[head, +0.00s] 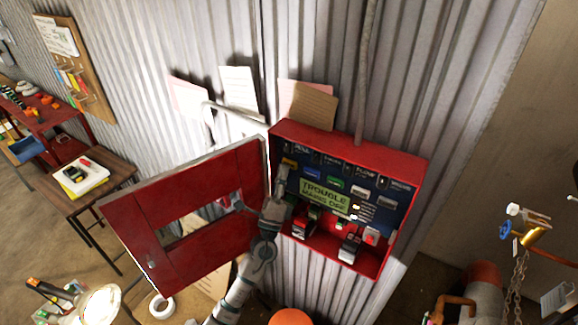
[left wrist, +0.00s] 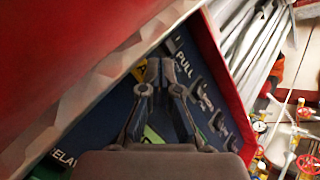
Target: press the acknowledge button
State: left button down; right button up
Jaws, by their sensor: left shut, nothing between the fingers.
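A red alarm box (head: 350,148) hangs open on the wall, with a dark blue panel (head: 392,216) inside. The panel has a row of coloured buttons: yellow (head: 289,162), blue (head: 307,169), green (head: 335,182) and white (head: 357,190). No acknowledge label is readable. A green display (head: 325,197) reads "TROUBLE". My left gripper (head: 283,180) is shut and empty at the panel's left side, just below the yellow button. In the left wrist view, its fingertips (left wrist: 161,68) are beside the yellow piece (left wrist: 139,72); contact cannot be told. My right gripper is not in view.
The box's red door (head: 130,210) stands open to the left, close to my left arm. Small red and white devices sit along the box's bottom. A wooden table (head: 110,180) stands left; pipes and a chain (head: 518,275) are at lower right.

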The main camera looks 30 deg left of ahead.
pick_arm(q)
jog(key=shift+w+b, duration=0.3)
jog(key=shift+w, duration=0.2)
dwell(0.8)
jog(key=shift+s, duration=0.95)
jog(key=shift+s+a, duration=0.2)
jog(key=shift+s, duration=2.3)
